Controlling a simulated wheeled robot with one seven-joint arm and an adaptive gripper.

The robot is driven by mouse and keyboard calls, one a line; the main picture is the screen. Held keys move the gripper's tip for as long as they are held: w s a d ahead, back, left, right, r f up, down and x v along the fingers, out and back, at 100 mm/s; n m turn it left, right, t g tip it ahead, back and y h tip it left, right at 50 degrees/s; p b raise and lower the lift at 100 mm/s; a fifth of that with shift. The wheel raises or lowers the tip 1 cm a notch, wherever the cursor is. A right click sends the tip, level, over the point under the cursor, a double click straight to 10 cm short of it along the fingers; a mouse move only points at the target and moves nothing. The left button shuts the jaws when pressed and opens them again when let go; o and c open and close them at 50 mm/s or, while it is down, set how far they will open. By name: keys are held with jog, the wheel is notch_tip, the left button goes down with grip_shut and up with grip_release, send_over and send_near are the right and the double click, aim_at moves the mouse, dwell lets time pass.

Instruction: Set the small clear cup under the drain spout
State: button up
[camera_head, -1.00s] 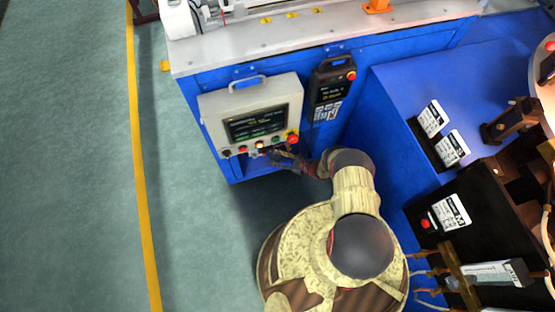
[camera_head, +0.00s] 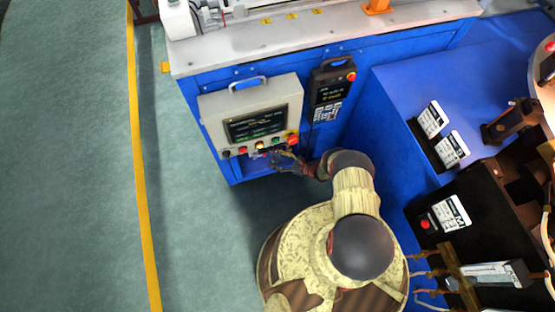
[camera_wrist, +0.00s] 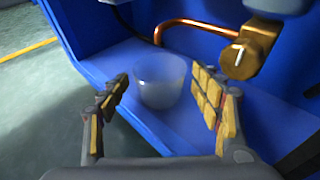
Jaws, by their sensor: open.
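The small clear cup (camera_wrist: 161,82) stands upright on a blue shelf (camera_wrist: 120,62) in the wrist view. My gripper (camera_wrist: 165,98) is open, with one finger on each side of the cup and a gap on both sides. A copper pipe (camera_wrist: 190,24) with a brass fitting (camera_wrist: 250,47) runs behind and above the cup; its bent left end comes down just behind the cup's rim. I cannot tell whether that end is over the cup. In the head view my gripper (camera_head: 272,155) is under the control panel, and the cup is hidden.
The control panel (camera_head: 252,112) with buttons and a handheld pendant (camera_head: 330,90) hang on the blue machine front. Dark equipment (camera_head: 470,185) stands at the right. The green floor (camera_head: 70,150) at the left is clear.

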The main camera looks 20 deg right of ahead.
jog(key=p+v, duration=0.3)
jog(key=v, duration=0.9)
jog(key=shift+r, duration=0.2)
